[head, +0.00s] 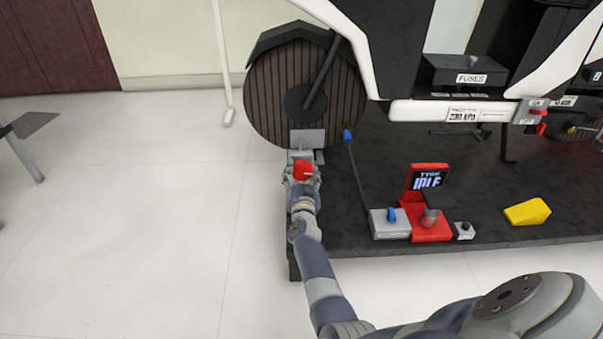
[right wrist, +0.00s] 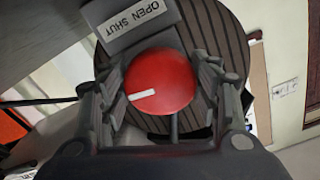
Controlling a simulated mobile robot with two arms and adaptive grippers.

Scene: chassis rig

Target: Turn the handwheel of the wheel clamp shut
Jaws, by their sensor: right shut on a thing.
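The red handwheel (head: 303,170) of the wheel clamp is low in front of the dark tyre, below a grey plate (head: 306,138). My right gripper (head: 303,180) is shut on the handwheel. In the right wrist view the round red handwheel (right wrist: 165,82) sits between the two fingers. A white mark on its face points left and slightly down. Above it is the clamp's label plate (right wrist: 135,28) with OPEN and SHUT, upside down, SHUT on the left. The rest of the clamp is mostly hidden. My left gripper is not in view.
The ribbed tyre (head: 270,95) stands behind the clamp. A yellow wedge (head: 527,212) lies farther right.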

